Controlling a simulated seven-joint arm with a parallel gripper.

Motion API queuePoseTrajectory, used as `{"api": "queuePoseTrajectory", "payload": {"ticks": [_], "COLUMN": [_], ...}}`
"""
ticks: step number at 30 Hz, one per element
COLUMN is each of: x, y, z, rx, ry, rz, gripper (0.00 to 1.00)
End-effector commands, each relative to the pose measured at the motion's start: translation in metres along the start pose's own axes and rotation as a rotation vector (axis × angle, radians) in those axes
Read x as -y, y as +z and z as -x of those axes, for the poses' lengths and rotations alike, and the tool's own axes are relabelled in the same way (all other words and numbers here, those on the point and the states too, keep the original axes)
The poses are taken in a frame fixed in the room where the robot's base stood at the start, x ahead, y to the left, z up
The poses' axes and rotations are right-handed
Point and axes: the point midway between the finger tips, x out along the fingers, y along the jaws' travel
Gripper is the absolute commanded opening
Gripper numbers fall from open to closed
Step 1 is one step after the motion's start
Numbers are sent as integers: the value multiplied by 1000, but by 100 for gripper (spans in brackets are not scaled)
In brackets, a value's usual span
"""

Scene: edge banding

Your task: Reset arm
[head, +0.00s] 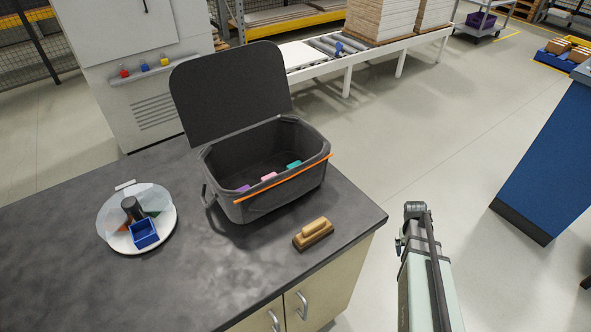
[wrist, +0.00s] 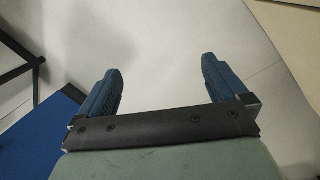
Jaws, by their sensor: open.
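My gripper (wrist: 160,85) shows in the wrist view with its two blue fingers wide apart and nothing between them. Pale floor lies beyond the fingertips. In the head view my arm rises at the lower right, off the right side of the dark worktop (head: 100,285); the fingers cannot be made out there. On the worktop stands a dark grey bin (head: 265,200) with its lid (head: 230,88) raised. Purple, pink and teal pieces (head: 268,177) lie inside it, and an orange strip (head: 285,180) runs along its front rim. A wooden-handled brush (head: 313,233) lies on the worktop in front of the bin.
A round white tray (head: 165,240) with a blue box (head: 144,233) and a dark cylinder stands on the worktop's left. A blue panelled unit (head: 550,165) stands at the right. A roller conveyor (head: 340,45) with stacked boards is at the back. Open floor surrounds my arm.

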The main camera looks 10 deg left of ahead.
Motion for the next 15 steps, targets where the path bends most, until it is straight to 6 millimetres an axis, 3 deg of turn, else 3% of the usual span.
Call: {"api": "queuePoseTrajectory", "payload": {"ticks": [1,6,15], "x": [-8,-27,-39], "y": [-19,-67,-146], "z": [13,60,160], "rx": [-25,-101,-240], "ry": [-1,-19,-103], "rz": [-5,-11,-4], "gripper": [100,100,100]}}
